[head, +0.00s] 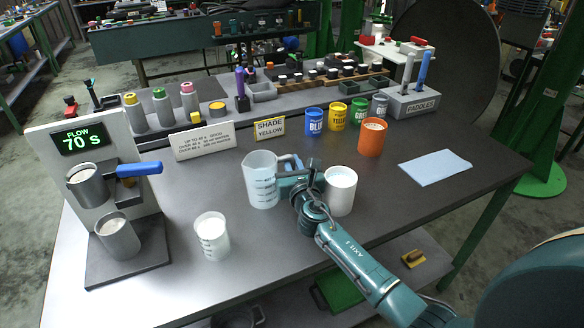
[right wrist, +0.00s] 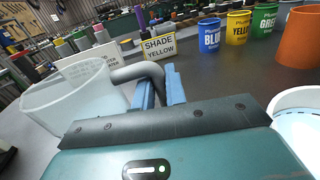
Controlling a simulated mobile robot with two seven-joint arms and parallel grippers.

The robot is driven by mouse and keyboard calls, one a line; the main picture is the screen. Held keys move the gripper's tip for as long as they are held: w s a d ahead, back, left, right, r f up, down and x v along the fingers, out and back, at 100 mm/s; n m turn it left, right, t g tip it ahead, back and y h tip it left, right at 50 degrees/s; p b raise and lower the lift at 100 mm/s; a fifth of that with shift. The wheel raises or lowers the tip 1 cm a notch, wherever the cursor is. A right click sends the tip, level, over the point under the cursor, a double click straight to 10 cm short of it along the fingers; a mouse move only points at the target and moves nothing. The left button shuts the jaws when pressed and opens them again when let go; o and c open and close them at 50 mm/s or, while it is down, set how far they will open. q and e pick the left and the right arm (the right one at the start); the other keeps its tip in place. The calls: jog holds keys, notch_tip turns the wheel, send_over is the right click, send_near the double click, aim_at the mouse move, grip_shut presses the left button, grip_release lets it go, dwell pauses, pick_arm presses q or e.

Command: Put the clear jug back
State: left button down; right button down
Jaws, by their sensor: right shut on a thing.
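The clear jug (head: 261,181) stands upright on or just above the dark table, near its middle; I cannot tell if its base touches. It has graduation marks and looks empty. My right gripper (head: 292,168) comes in from the right and is shut on the jug's grey handle. In the right wrist view the jug (right wrist: 72,98) is at the left, and its handle (right wrist: 135,72) runs between the blue fingers (right wrist: 160,88) of the gripper. My left gripper is in neither view.
A white cup (head: 340,190) stands close right of my right gripper. A smaller marked beaker (head: 212,236) stands front left. The flow stand (head: 90,170) with two cups is at the left. Paint tins, an orange bucket (head: 372,138) and the SHADE YELLOW sign (head: 270,128) stand behind. A blue cloth (head: 435,167) lies right.

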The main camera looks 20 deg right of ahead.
jog(key=shift+r, duration=0.2)
jog(key=shift+f, duration=0.2)
jog(key=c, duration=1.4)
grip_release()
jog(key=shift+c, duration=0.2)
jog(key=shift+r, duration=0.15)
jog(key=s, duration=0.3)
jog(key=s+a, duration=0.1)
jog(key=s, duration=0.7)
jog(key=shift+a+p, duration=0.35)
jog(key=shift+a, duration=0.05)
jog(key=shift+s, duration=0.45)
jog(key=shift+a, duration=0.1)
